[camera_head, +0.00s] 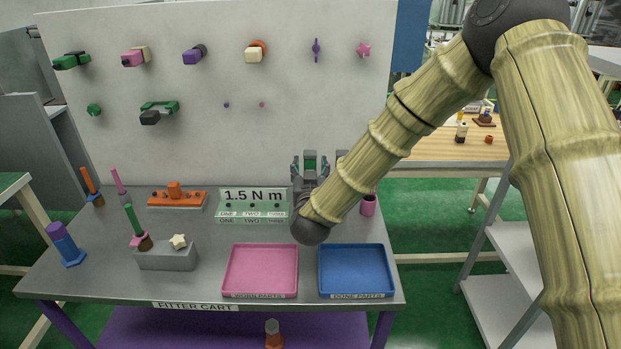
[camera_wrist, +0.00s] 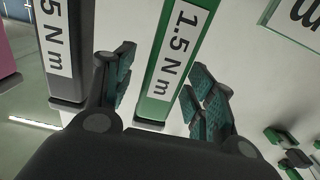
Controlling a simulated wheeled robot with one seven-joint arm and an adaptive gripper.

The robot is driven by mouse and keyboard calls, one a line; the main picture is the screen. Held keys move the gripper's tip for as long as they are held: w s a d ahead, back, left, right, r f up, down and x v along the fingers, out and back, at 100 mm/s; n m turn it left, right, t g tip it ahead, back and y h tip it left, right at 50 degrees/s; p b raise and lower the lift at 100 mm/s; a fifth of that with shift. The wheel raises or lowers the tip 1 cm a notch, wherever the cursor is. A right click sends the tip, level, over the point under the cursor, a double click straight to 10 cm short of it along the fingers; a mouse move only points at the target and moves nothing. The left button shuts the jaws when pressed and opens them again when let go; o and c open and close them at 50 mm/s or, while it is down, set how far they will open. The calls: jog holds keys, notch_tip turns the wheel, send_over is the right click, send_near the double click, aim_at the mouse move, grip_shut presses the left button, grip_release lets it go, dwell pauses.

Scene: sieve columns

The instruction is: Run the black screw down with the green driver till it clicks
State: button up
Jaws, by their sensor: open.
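My gripper (camera_head: 311,168) is open in front of the lower right of the upright panel, with my arm hiding part of the area. In the wrist view my gripper's padded fingers (camera_wrist: 163,92) stand apart on either side of a green driver (camera_wrist: 152,108) labelled "1.5 N m". A gap shows between each finger and the driver, and I cannot tell its depth. A bit of green also shows between the fingers in the head view (camera_head: 310,158). I cannot make out the black screw; a grey block (camera_head: 166,259) with a pale star-shaped knob (camera_head: 178,241) stands on the cart.
A dark grey driver (camera_wrist: 68,88) with a similar label is left of the green one in the wrist view. A pink tray (camera_head: 260,292) and a blue tray (camera_head: 355,292) lie at the cart's front. An orange fixture (camera_head: 177,197) and a "1.5 N m" sign (camera_head: 253,195) stand behind.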

jog(key=c, duration=1.2)
grip_shut()
jog(key=shift+r, duration=0.15)
